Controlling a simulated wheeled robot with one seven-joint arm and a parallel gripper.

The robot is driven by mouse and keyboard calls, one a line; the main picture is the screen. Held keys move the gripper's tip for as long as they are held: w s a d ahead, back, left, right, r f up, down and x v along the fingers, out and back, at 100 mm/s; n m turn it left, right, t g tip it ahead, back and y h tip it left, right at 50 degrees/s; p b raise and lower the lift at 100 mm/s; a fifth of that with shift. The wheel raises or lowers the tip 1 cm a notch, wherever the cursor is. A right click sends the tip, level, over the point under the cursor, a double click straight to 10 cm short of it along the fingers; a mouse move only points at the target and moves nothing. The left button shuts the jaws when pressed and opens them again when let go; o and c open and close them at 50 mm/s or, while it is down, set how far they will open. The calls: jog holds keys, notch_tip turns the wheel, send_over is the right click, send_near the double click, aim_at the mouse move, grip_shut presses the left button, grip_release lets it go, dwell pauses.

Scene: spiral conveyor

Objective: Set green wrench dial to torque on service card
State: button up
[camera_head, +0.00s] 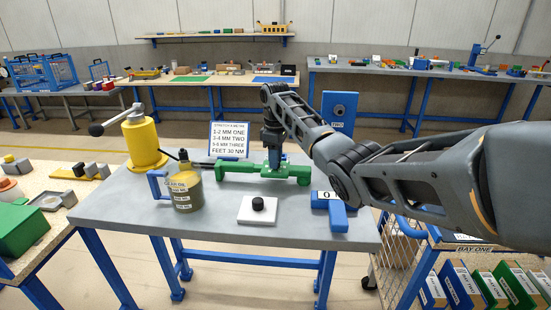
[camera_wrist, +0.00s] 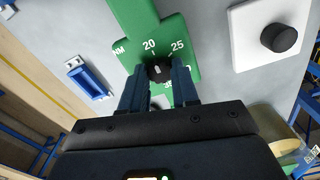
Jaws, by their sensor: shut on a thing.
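The green wrench (camera_head: 297,172) lies on the grey table, with its black shaft towards the left. In the wrist view its green body (camera_wrist: 141,20) carries a black dial (camera_wrist: 158,71) with a short white mark pointing roughly up, near the 20. White numerals 20 and 25 and the letters NM are readable; others near the fingers are partly hidden. My gripper (camera_wrist: 157,88) is shut on the dial from above; it also shows in the head view (camera_head: 274,158). The service card (camera_head: 230,141) stands behind the wrench, and its last line reads FEET 30 NM.
A white plate with a black knob (camera_head: 258,205) and a blue device showing 0 (camera_head: 326,197) stand in front of the wrench. The gear oil can (camera_head: 186,190) and a yellow jack (camera_head: 143,142) stand to the left. The table's front middle is partly clear.

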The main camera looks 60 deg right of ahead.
grip_shut()
jog(key=shift+m, duration=0.3)
